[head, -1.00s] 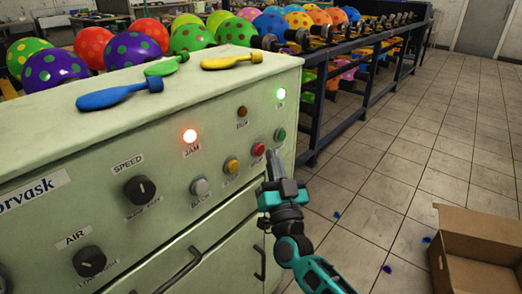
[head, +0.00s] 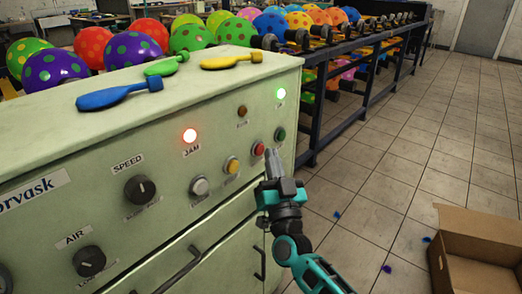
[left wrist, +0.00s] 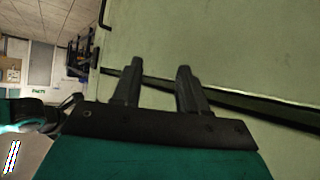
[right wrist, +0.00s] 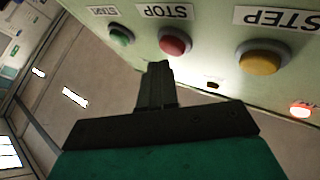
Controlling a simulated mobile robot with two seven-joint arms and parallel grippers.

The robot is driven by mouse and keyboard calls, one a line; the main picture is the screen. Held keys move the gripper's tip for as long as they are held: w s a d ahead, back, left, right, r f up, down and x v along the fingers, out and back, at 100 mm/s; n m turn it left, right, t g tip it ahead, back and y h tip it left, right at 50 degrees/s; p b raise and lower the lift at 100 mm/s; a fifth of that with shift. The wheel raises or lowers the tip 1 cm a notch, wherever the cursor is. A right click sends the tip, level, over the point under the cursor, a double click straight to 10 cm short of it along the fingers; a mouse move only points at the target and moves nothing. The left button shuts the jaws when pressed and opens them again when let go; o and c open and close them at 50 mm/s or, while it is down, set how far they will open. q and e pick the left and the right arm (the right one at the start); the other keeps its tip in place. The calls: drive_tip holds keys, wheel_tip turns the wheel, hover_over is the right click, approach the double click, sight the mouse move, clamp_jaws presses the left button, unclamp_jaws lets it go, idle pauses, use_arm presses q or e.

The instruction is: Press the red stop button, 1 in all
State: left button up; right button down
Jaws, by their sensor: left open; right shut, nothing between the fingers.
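The red stop button (head: 258,149) is on the front panel of the pale green cabinet, between a yellow button (head: 231,165) and a green button (head: 280,133). In the right wrist view the red button (right wrist: 174,42) sits beside its STOP label. My right gripper (head: 268,152) is shut and empty, its tips close to the red button. In the right wrist view its fingertips (right wrist: 158,66) show just below the button, with a small gap in the picture; contact is not seen. My left gripper (left wrist: 158,75) is open and empty near a pale green surface, outside the head view.
The JAM lamp (head: 190,135) glows red and another lamp (head: 281,94) glows green. A grey button (head: 199,186) and two knobs are further left on the panel. An open cardboard box (head: 480,245) stands on the floor at right. A balloon rack (head: 350,95) stands behind.

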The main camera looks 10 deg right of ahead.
drive_tip(key=shift+w+a, duration=0.15)
drive_tip(key=shift+w, duration=0.05)
drive_tip(key=shift+w+a, duration=0.35)
drive_tip(key=shift+w, duration=0.1)
idle(0.8)
drive_tip(key=shift+s+d, duration=0.1)
drive_tip(key=shift+s, duration=0.05)
drive_tip(key=shift+s+d+p, duration=0.4)
drive_tip(key=shift+s+d, duration=0.1)
drive_tip(key=shift+s, duration=0.15)
drive_tip(key=shift+s+d+p, duration=0.65)
drive_tip(key=shift+s+d, duration=0.15)
drive_tip(key=shift+s, duration=0.2)
drive_tip(key=shift+s+d+p, duration=0.65)
drive_tip(key=shift+s+d, duration=0.1)
drive_tip(key=shift+s, duration=0.25)
